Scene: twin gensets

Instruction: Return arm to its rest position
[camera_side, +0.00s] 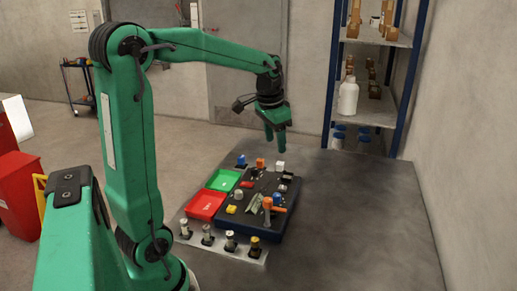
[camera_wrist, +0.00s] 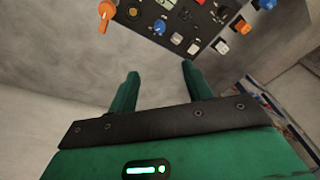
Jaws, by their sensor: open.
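My green arm reaches out over the grey table (camera_side: 390,215) in the side view. My gripper (camera_side: 276,150) hangs with its fingers pointing down, above the far part of the dark control panel (camera_side: 292,208). In the wrist view my gripper (camera_wrist: 160,78) shows two green fingers spread apart with nothing between them. The panel's edge also shows in the wrist view (camera_wrist: 196,10), beyond the fingertips, with an orange handle (camera_wrist: 105,14) and several knobs on it. The fingers look clear of the panel.
A red tray (camera_side: 205,205) and a green tray (camera_side: 223,180) lie left of the panel. Several small posts stand on a light strip (camera_side: 240,256) in front. A blue shelf rack (camera_side: 375,110) stands behind. The table's right side is clear.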

